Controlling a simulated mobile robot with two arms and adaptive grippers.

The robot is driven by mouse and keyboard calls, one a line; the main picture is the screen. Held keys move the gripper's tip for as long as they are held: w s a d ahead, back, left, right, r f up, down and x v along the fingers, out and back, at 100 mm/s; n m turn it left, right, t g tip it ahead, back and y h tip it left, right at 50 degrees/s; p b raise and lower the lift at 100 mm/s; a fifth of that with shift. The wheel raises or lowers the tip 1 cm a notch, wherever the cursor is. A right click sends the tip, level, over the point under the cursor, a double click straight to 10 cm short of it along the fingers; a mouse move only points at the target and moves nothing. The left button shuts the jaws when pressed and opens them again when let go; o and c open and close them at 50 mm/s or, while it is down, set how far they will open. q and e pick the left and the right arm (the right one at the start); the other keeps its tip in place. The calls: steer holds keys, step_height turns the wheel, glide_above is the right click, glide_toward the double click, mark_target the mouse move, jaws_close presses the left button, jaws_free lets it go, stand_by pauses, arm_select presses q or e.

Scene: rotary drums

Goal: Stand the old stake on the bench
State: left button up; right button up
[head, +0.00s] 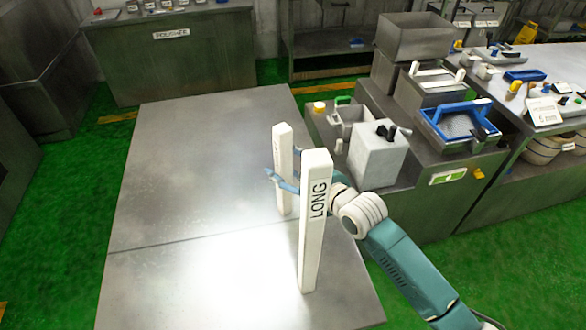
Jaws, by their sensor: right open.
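Two white stakes stand upright on the grey metal bench (180,190). The front stake (316,225) is marked LONG. The rear stake (283,150) is behind it and slightly left, with no full label readable. I cannot tell from the picture which one is the old stake. My right gripper (276,179) is open, with its bluish fingers at the lower middle of the rear stake. One finger shows across and left of that stake; I cannot tell if it touches. The front stake hides part of the gripper. My left gripper is not in view.
Grey machine blocks with a white box (377,153) and a blue-rimmed tray (458,125) stand close on the right. A side table (540,75) holds several small items. The left half of the bench is clear. A cabinet (180,60) stands beyond it.

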steer(key=b+v, duration=0.2)
steer(key=v, duration=1)
steer(key=shift+r, duration=0.2)
steer(key=shift+s+f, duration=0.1)
